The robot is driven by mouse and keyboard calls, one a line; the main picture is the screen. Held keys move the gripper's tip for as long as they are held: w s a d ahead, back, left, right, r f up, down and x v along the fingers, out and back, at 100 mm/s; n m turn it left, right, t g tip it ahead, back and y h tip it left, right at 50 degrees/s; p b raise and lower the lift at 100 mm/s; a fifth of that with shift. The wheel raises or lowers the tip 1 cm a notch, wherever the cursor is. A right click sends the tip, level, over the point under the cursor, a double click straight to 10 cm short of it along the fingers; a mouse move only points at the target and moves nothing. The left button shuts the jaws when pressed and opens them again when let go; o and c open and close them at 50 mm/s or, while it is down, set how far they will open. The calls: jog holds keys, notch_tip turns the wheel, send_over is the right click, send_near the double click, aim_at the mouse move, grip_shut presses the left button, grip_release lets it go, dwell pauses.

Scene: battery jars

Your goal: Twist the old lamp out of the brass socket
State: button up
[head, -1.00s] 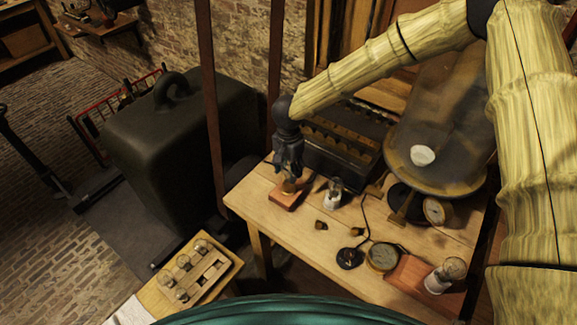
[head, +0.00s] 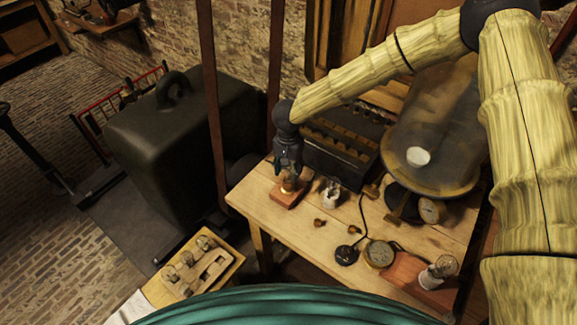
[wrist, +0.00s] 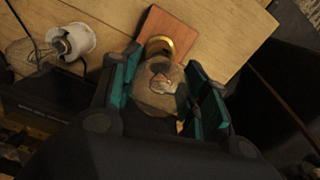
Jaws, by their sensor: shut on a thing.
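The old lamp, a smoky glass bulb (wrist: 158,92), sits between my gripper's teal-padded fingers in the wrist view. My gripper (head: 288,172) points down over the socket and is shut on the lamp (wrist: 165,95). The brass socket (wrist: 159,46) shows as a ring just beyond the bulb, on a reddish wooden block (wrist: 172,24). In the head view the block (head: 286,200) lies near the table's left corner. The lamp is mostly hidden there by the fingers. I cannot tell how far its base is inside the socket.
A white holder with a clear bulb (head: 331,193) stands close right of the block. A dark battery case (head: 342,152) stands behind. A large glass jar (head: 430,130), gauges and a second lamp (head: 438,270) are farther right. A tray of bulbs (head: 165,292) sits lower left.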

jog(key=shift+r+n+p, duration=0.1)
jog(key=shift+n+p, duration=1.25)
jog(key=shift+n, duration=0.05)
jog(key=shift+n+p, duration=0.35)
jog(key=shift+n, duration=0.25)
jog(key=n, duration=0.3)
jog(key=shift+n, duration=0.4)
jog(key=shift+n, duration=0.3)
jog(key=n, duration=0.4)
jog(key=shift+n, duration=0.4)
jog(key=shift+r, duration=1.25)
jog(key=shift+r, duration=2.35)
